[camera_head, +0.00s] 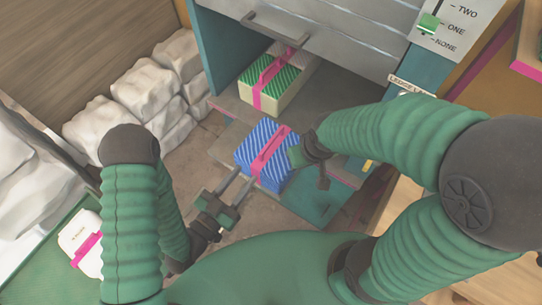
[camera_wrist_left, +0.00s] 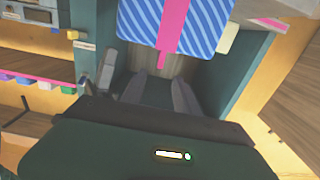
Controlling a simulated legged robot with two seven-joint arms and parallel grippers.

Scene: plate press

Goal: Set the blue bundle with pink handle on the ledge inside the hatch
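The blue striped bundle with a pink handle (camera_head: 250,152) is in front of the hatch, below the grey ledge (camera_head: 225,103); whether it rests on the lower grey surface is unclear. It also shows at the top of the left wrist view (camera_wrist_left: 205,30). My left gripper (camera_head: 240,184) is at the bundle's lower left, its two fingers apart and empty, pointing towards it. My right gripper (camera_head: 300,156) is at the bundle's right side; its fingertips are not clear, so contact or grip cannot be told. The hatch door (camera_head: 310,35) is raised.
A green striped bundle with pink strap (camera_head: 285,83) sits on the ledge inside the hatch, towards the left; bare ledge shows to its right. White wrapped sacks (camera_head: 145,85) are stacked at left. A lever panel (camera_head: 450,30) is at upper right.

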